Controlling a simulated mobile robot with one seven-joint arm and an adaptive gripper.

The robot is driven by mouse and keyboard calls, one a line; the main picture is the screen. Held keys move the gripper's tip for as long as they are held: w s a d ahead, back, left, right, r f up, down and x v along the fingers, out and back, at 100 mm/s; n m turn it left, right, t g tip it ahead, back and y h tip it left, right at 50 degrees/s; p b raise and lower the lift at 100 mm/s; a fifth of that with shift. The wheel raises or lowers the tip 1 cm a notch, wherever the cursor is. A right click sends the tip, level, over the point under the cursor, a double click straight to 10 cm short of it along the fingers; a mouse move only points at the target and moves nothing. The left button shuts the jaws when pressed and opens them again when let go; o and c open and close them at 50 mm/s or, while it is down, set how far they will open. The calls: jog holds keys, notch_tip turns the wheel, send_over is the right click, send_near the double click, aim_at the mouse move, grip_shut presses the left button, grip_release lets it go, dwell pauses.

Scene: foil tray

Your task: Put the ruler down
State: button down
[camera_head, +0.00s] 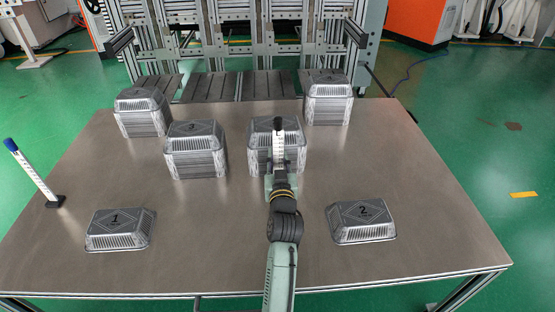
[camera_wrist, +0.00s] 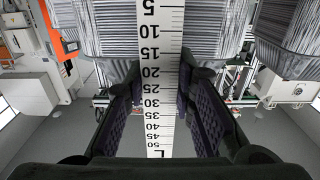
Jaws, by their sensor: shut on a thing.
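A white ruler with black numbers (camera_wrist: 160,75) runs up the middle of the wrist view, between my two fingers. My gripper (camera_wrist: 160,100) is shut on it. In the head view my gripper (camera_head: 280,183) is over the middle of the table, and the ruler (camera_head: 279,150) sticks up from it, with a dark end on top. The ruler shows in front of the middle tray stack (camera_head: 259,148) and hides part of it. I cannot tell whether the ruler's lower end touches anything.
A blue-topped white stick (camera_head: 35,173) leans in a dark foot at the table's left edge. Stacked foil trays stand at back left (camera_head: 142,118), centre left (camera_head: 195,155) and back right (camera_head: 328,105). Tray 1 (camera_head: 120,240) and tray 2 (camera_head: 362,232) lie in front; the metal table (camera_head: 200,250) between is bare.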

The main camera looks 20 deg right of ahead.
jog(key=shift+f, duration=0.2)
jog(key=c, duration=1.3)
grip_release()
jog(key=shift+c, duration=0.2)
jog(key=shift+r, duration=0.1)
